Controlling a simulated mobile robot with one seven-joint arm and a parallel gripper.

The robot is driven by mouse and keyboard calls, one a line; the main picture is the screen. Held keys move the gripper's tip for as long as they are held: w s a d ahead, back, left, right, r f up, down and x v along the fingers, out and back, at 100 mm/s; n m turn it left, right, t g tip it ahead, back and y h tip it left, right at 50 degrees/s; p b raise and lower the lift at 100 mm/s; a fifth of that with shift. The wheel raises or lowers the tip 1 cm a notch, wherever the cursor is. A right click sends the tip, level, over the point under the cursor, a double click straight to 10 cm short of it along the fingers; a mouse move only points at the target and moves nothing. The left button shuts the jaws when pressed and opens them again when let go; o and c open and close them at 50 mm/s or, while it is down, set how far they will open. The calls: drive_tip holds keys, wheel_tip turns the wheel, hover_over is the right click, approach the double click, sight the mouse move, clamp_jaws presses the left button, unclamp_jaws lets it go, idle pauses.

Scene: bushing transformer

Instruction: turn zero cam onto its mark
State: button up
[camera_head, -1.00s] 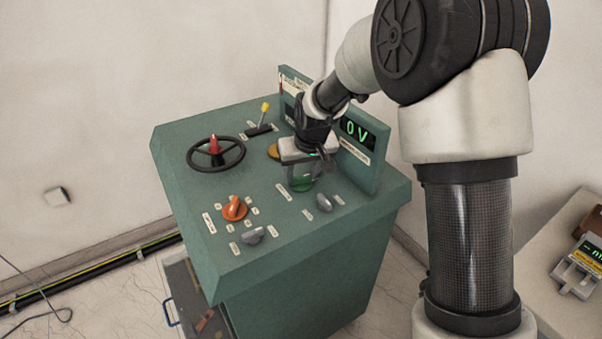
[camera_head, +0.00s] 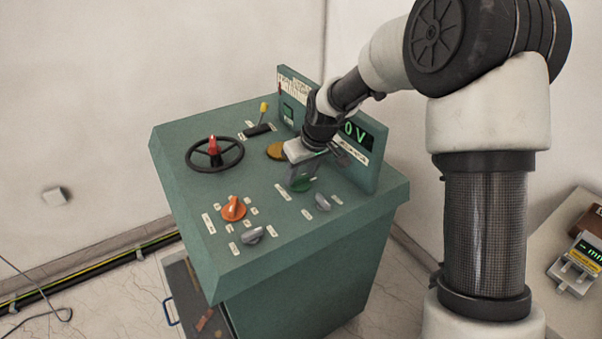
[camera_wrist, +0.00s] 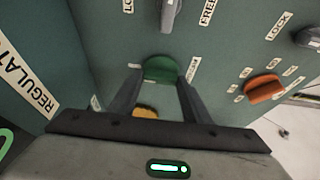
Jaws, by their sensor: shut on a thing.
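A green knob (camera_head: 302,185) sits on the sloping top of the green console, in front of the display panel. It seems to be the zero cam, but I cannot read its label. In the wrist view the green knob (camera_wrist: 160,69) lies between the two fingers of my gripper (camera_wrist: 159,78). In the head view my gripper (camera_head: 300,174) reaches down over the knob from behind and hides part of it. The jaws are shut on the knob. I cannot make out the mark or the knob's pointing direction.
An orange knob (camera_head: 234,208), two grey knobs (camera_head: 252,236) (camera_head: 323,202), a black handwheel (camera_head: 215,153), a yellow-tipped lever (camera_head: 262,119) and a yellow round part (camera_head: 276,151) share the console top (camera_head: 190,240). The upright panel's display (camera_head: 355,133) shows V, partly behind my wrist.

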drive_tip(key=o, duration=1)
drive_tip(key=shift+o, duration=0.2)
drive_tip(key=p+v, duration=0.1)
drive_tip(key=v, duration=1.6)
drive_tip(key=shift+r, duration=0.25)
drive_tip(key=s+d+r+m+h+p, duration=0.1)
drive_tip(key=s+d+r, duration=0.3)
drive_tip(key=s, duration=0.4)
drive_tip(key=s+d+r+m+t+p, duration=0.1)
drive_tip(key=s+d+r+m+p, duration=0.2)
drive_tip(key=s, duration=0.6)
drive_tip(key=s+d+r+m+h+p, duration=0.1)
drive_tip(key=s+d+r+p, duration=0.3)
drive_tip(key=s, duration=0.5)
drive_tip(key=shift+d+r+m+t+h, duration=0.3)
drive_tip(key=shift+d+r+m+t, duration=0.1)
drive_tip(key=shift+d+m, duration=0.4)
